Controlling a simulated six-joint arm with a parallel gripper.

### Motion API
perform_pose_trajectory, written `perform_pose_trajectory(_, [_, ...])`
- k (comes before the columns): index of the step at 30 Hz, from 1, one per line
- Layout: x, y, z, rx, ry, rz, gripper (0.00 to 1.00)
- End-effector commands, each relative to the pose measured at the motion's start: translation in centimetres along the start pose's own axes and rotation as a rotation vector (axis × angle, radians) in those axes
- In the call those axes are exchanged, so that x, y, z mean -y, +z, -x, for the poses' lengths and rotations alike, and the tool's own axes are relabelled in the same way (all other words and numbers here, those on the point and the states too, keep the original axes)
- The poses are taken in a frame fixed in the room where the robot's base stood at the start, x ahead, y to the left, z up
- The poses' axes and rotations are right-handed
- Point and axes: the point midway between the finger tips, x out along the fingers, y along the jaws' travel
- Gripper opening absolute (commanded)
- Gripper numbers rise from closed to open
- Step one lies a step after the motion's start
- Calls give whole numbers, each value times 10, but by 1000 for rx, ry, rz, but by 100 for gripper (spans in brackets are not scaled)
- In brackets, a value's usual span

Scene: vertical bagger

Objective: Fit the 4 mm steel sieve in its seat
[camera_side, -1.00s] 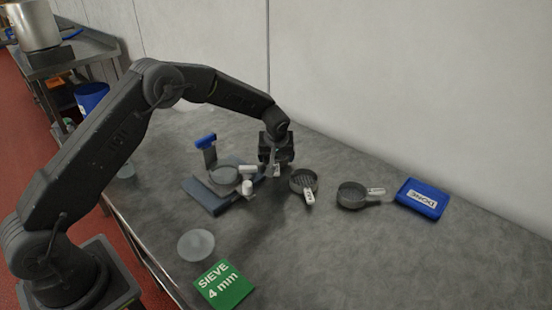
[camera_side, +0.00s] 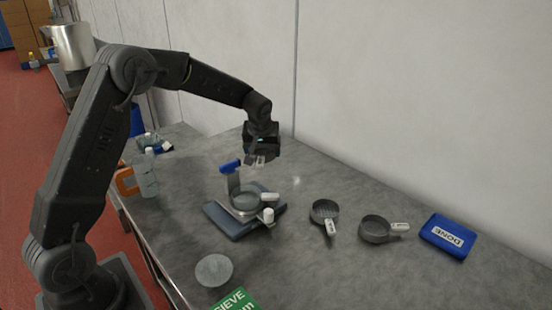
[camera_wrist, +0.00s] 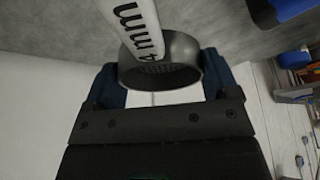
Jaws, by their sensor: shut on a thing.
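My gripper (camera_side: 257,161) is above the bench, just behind and above the bagger's seat. In the wrist view it is shut on a steel sieve (camera_wrist: 182,52), a round cup with a perforated bottom between the dark fingers. Its white handle (camera_wrist: 136,22) reads "4 mm". In the side view the held sieve is mostly hidden by the gripper. The seat (camera_side: 246,202) is a grey ring on a blue-grey base (camera_side: 228,221), with a blue-topped upright (camera_side: 230,167) behind and a white knob (camera_side: 268,214) in front.
Two more handled sieves lie to the right, one nearer (camera_side: 324,210) and one farther right (camera_side: 374,229). Beyond is a blue "DONE" tray (camera_side: 448,236). A pale disc (camera_side: 213,270) and a green "SIEVE" card (camera_side: 237,300) lie in front. Bottles (camera_side: 147,174) stand at left.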

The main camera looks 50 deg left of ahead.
Motion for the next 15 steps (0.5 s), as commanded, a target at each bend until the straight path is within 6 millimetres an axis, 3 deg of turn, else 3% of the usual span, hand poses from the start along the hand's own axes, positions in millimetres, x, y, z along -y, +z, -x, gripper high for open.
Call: perform_pose_trajectory(15, [6, -40, 93, -5, 3, 2, 43])
